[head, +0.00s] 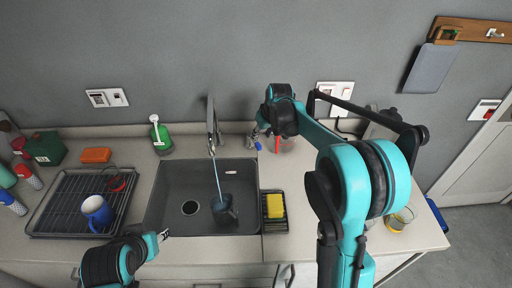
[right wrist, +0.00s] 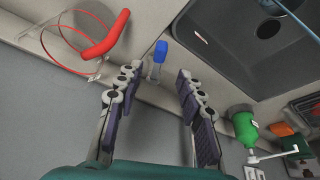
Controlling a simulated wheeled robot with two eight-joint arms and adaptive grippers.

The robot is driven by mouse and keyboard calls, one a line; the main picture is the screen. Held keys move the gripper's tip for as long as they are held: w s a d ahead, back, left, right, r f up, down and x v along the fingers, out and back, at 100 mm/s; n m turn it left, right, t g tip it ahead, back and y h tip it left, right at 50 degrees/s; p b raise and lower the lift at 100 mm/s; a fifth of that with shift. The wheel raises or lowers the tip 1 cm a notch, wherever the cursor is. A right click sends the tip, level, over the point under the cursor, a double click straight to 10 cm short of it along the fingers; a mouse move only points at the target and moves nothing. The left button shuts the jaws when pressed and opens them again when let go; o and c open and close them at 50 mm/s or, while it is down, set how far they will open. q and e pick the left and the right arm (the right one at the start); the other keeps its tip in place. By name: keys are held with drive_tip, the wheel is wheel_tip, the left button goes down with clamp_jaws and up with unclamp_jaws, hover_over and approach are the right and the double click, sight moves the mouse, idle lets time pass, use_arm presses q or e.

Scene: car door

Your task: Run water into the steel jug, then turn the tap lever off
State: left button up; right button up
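The steel jug (head: 224,212) stands in the sink under the tap (head: 211,125). A thin stream of water (head: 217,178) falls from the spout into the jug; the water level inside is too small to tell. The blue-tipped tap lever (head: 257,147) is on the counter behind the sink's right corner. My right gripper (right wrist: 155,80) is open, with the blue lever tip (right wrist: 160,52) between and just beyond its fingertips, no grip visible. My left gripper (head: 163,236) is low at the sink's front left edge, apart from the jug; its finger state is unclear.
A red-handled glass vessel (right wrist: 100,45) is close beside my right gripper. A green bottle (head: 161,137) stands behind the sink's left side. A drying rack (head: 70,220) with a blue mug (head: 96,212) is at left. A yellow sponge (head: 275,205) lies right of the sink.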

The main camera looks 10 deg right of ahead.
sight(258, 144)
drive_tip(key=b+x, duration=0.1)
drive_tip(key=x, duration=0.6)
drive_tip(key=shift+w+f+b, duration=0.25)
drive_tip(key=shift+f+b, duration=0.05)
drive_tip(key=shift+b, duration=0.1)
clamp_jaws()
